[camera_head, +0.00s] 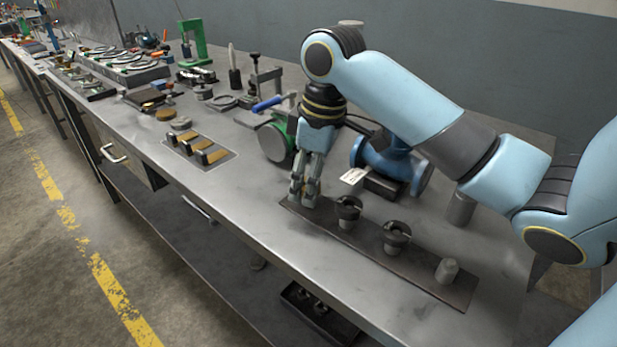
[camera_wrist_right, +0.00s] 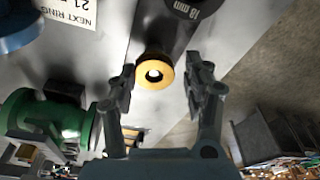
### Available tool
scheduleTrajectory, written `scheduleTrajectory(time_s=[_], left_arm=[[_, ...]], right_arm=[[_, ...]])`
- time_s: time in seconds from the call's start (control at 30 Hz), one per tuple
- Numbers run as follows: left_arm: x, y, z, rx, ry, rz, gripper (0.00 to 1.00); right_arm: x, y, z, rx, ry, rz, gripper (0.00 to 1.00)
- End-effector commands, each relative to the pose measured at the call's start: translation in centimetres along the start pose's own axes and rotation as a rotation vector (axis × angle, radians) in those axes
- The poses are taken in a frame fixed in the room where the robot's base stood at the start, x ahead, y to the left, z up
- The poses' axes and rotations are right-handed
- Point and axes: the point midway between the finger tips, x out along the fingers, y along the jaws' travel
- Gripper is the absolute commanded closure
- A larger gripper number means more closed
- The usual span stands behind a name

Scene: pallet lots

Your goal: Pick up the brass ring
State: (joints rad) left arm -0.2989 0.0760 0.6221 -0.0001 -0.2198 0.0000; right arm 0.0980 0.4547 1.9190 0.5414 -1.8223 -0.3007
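My right gripper (camera_wrist_right: 161,76) is open, with one finger on each side of the ring and visible gaps between. In the head view the right gripper (camera_head: 303,198) points down over the left end of the dark plate (camera_head: 423,277) and hides the ring. My left gripper is not in view.
On the plate stand two posts with black slotted collars (camera_head: 348,208) (camera_head: 397,235) and a plain grey post (camera_head: 446,270). A blue part (camera_head: 408,171), a white card (camera_head: 353,176) and a green-and-grey part (camera_head: 274,142) stand close behind the gripper. The bench's front edge is near.

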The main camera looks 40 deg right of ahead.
Motion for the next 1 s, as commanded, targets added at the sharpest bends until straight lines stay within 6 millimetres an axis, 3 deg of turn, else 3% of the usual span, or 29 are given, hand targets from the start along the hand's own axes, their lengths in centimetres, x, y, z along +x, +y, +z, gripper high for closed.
scheduleTrajectory(time_s=[0.07,0.3,0.67,0.93,1.0], left_arm=[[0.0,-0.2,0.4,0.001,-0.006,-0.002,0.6],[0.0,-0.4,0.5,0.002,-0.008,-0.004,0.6],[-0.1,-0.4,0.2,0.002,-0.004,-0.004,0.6],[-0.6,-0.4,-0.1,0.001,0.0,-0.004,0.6],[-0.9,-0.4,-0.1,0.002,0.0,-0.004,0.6]], right_arm=[[0.0,0.0,0.0,0.0,0.0,0.0,0.62],[0.0,-0.1,0.0,0.0,0.0,-0.002,0.94],[-0.5,-0.1,-0.1,-0.002,0.001,-0.005,0.95],[-4.3,0.0,-0.8,-0.002,0.004,0.001,0.95],[-5.2,-0.5,0.7,-0.002,-0.003,0.003,0.95]])
